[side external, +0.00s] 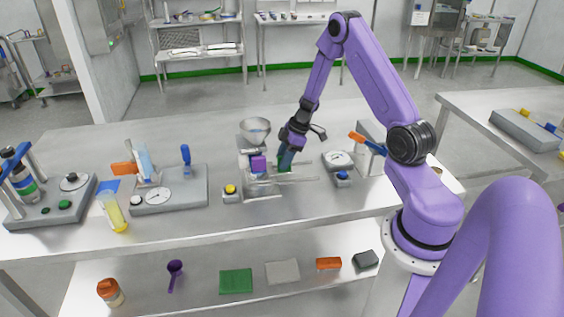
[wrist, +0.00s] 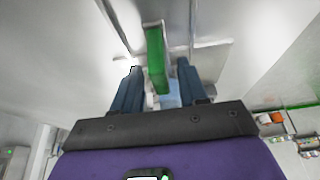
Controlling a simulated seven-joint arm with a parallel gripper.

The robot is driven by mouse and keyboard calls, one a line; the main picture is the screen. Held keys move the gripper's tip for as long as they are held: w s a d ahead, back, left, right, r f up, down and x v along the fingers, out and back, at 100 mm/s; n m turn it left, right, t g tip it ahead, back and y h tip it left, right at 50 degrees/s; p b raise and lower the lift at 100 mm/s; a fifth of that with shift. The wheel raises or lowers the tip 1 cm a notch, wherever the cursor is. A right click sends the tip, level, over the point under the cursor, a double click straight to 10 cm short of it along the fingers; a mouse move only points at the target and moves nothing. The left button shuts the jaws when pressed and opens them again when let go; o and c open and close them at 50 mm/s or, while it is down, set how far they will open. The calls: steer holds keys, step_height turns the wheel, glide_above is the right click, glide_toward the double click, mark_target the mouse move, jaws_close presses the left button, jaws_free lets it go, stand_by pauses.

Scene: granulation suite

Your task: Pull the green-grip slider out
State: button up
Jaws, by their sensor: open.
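The green grip (wrist: 156,55) of the slider stands upright in the wrist view, between the two blue fingers of my gripper (wrist: 160,66). The fingers are spread, with a gap visible on each side of the grip. In the side external view my gripper (side external: 286,163) points down over a metal stand (side external: 262,190) in the middle of the table. The grip is mostly hidden by the fingers there. A thin flat metal strip (side external: 300,179) extends to the right from below the gripper; I cannot tell whether it is part of the slider.
A funnel-shaped hopper (side external: 255,130) stands just behind the stand, with a purple block (side external: 258,164) at its front. A yellow-button box (side external: 231,193) is at left and a blue-knob box (side external: 342,178) at right. A round dial (side external: 338,159) is behind that.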

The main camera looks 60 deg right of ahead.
steer(key=shift+x, duration=0.9)
jaws_close()
steer(key=s+d, duration=0.9)
steer(key=shift+c, duration=0.7)
jaws_free()
steer(key=shift+o, duration=0.7)
steer(key=shift+r, duration=0.1)
steer(key=v, duration=1.7)
